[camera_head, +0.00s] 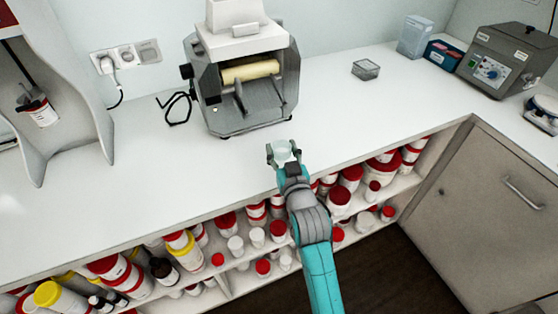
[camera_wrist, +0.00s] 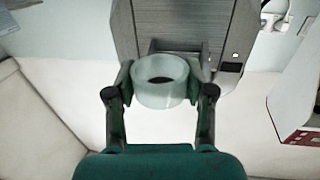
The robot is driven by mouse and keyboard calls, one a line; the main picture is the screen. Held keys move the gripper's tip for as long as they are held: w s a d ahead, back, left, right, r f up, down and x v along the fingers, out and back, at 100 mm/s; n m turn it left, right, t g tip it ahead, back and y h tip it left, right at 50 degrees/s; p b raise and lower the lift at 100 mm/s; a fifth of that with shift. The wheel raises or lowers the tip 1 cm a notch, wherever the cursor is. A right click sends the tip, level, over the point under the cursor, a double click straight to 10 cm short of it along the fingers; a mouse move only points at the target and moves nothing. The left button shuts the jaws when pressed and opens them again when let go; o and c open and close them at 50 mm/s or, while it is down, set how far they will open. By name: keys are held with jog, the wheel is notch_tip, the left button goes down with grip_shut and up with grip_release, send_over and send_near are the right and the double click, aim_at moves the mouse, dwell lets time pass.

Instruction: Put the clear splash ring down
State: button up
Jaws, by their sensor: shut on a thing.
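My gripper (camera_head: 283,156) is over the front part of the white counter (camera_head: 360,115), in front of the grey mill (camera_head: 240,80). It is shut on the clear splash ring (camera_head: 284,150), a short, see-through ring. In the wrist view the splash ring (camera_wrist: 160,82) sits between the two fingers of my gripper (camera_wrist: 160,85), with its open top visible. The mill body (camera_wrist: 185,30) stands just beyond it there. I cannot tell whether the ring touches the counter.
A grey device (camera_head: 508,60) and a blue box (camera_head: 443,55) stand far right. Shelves of jars (camera_head: 340,198) lie below the counter edge. The counter around my gripper is clear.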

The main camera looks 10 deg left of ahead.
jog(key=shift+f, duration=3.15)
jog(key=shift+f, duration=0.1)
jog(key=o, duration=1.1)
jog(key=v, duration=1.2)
